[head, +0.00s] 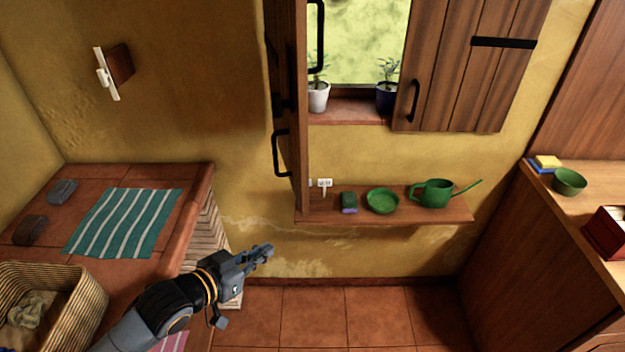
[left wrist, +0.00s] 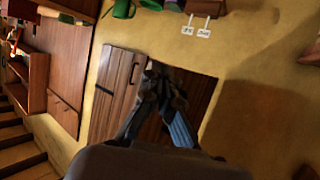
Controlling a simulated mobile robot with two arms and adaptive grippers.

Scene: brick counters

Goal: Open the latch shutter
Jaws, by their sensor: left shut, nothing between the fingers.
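A window in the wall has two wooden shutters. The left shutter (head: 300,140) stands out from the wall, seen nearly edge-on, with black handles on it, one low at its left side (head: 276,153). The right shutter (head: 455,70) lies open toward the wall, with a black handle (head: 412,101) and a black strap (head: 503,42). I cannot tell which black part is the latch. My left gripper (head: 268,249) is shut and empty, below and left of the shutters, apart from them. In the left wrist view its fingers (left wrist: 155,85) overlap dark shutter wood. My right gripper is out of view.
Under the window, a shelf (head: 458,209) holds a green bowl (head: 382,201), a watering can (head: 433,192) and a sponge (head: 349,202). Potted plants stand on the sill. A tiled counter (head: 90,173) is at left, a wooden counter (head: 540,200) at right. The floor between is clear.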

